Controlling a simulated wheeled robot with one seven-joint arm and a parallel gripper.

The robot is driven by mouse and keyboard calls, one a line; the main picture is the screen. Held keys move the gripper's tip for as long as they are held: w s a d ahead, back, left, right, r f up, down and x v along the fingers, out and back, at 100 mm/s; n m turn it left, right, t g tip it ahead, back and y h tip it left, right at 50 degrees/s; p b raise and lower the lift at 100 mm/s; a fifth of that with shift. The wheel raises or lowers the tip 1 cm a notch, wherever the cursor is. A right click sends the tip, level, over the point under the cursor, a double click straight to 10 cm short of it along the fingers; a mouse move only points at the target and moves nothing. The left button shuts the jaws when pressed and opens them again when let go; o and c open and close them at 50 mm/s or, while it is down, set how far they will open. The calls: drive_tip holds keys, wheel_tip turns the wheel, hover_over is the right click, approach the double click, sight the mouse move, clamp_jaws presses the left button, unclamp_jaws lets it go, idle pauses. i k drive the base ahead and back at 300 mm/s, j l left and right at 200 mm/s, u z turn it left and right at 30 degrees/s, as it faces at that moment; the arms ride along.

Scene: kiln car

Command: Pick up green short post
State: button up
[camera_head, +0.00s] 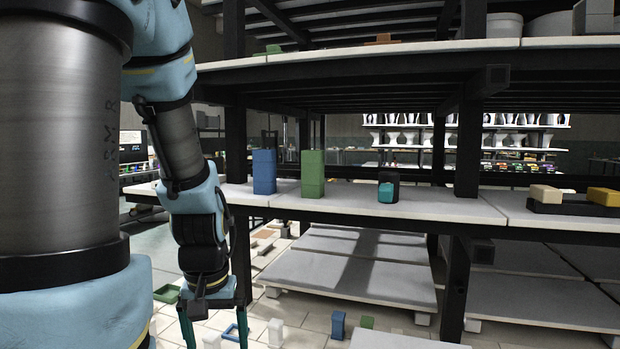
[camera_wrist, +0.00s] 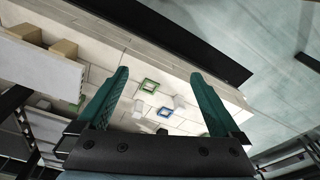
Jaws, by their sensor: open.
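A small green post (camera_head: 367,322) stands on the floor at the bottom of the head view, right of a blue post (camera_head: 339,325); its lower part is cut off or hidden. A taller green post (camera_head: 313,174) stands on the middle shelf; a seam suggests stacked pieces. I cannot tell which is the green short post. My gripper (camera_head: 214,338) hangs left of the shelves, low over the floor, open and empty.
The middle shelf (camera_head: 425,206) also holds a blue post (camera_head: 264,172) and a black-and-teal piece (camera_head: 388,187). On the floor lie a green frame (camera_head: 166,293), a blue frame (camera_head: 232,331) and white blocks (camera_head: 275,332). Black shelf uprights (camera_head: 236,145) stand close to my arm.

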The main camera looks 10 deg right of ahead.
sight(313, 161)
drive_tip(key=u, duration=0.35)
drive_tip(key=l+u, duration=0.25)
drive_tip(key=u, duration=0.15)
drive_tip(key=k+l+u, duration=0.15)
drive_tip(key=u, duration=0.25)
drive_tip(key=k+l+u, duration=0.15)
drive_tip(key=u, duration=0.25)
drive_tip(key=k+l, duration=0.25)
drive_tip(key=l, duration=0.1)
